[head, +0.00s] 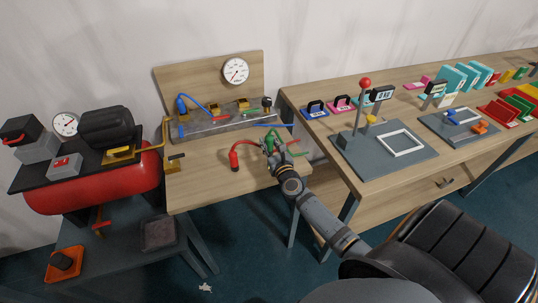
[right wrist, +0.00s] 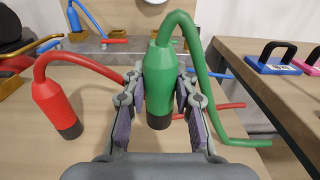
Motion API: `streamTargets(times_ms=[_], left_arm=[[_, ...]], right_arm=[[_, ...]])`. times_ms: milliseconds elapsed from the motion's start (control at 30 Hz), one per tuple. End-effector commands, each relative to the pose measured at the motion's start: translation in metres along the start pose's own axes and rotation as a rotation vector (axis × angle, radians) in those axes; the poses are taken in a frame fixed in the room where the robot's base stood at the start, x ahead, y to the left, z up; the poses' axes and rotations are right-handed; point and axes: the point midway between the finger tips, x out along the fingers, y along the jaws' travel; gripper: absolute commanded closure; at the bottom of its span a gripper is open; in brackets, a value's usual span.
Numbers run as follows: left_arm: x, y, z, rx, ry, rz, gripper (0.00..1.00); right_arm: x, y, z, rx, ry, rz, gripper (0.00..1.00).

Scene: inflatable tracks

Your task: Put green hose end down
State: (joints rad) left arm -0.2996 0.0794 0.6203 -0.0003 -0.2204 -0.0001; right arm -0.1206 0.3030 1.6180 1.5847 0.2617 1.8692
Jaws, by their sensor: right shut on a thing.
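The green hose end (right wrist: 160,85), a thick green cylinder with a dark tip, is between the fingers of my right gripper (right wrist: 160,105) in the right wrist view. The fingers are shut on it from both sides, and its dark tip points down toward the table. I cannot tell whether the tip touches the wood. Its thin green hose arches over to the right. In the head view my right gripper (head: 272,148) is over the small wooden table (head: 210,175) and partly hides the green hose end. My left gripper is not in view.
A red hose end (right wrist: 55,105) stands to the left, its red hose running behind my gripper. A blue hose end (head: 183,104) is at the grey rack (head: 215,124) behind. A gauge (head: 235,71) hangs on the backboard. The table's front left is clear. A larger table (head: 330,176) stands right.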

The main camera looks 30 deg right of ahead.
Motion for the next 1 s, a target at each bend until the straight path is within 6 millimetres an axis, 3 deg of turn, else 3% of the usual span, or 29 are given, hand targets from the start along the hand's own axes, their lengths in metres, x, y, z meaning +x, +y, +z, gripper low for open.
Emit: streamTargets(times_ms=[133, 367, 800, 833, 1000], left_arm=[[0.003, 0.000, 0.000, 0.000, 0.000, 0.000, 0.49], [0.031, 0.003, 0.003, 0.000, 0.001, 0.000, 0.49], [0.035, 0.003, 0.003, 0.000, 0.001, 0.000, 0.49], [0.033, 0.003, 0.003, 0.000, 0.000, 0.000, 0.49], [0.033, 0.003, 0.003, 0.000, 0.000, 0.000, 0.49]], right_arm=[[0.002, -0.002, -0.003, -0.002, -0.001, 0.001, 1.00], [0.008, -0.006, -0.041, -0.002, 0.000, 0.001, 1.00], [0.008, -0.005, -0.046, -0.001, 0.000, 0.001, 1.00], [0.008, -0.005, -0.044, -0.001, 0.000, 0.001, 0.68], [0.008, -0.005, -0.044, -0.001, 0.001, 0.001, 0.50]])
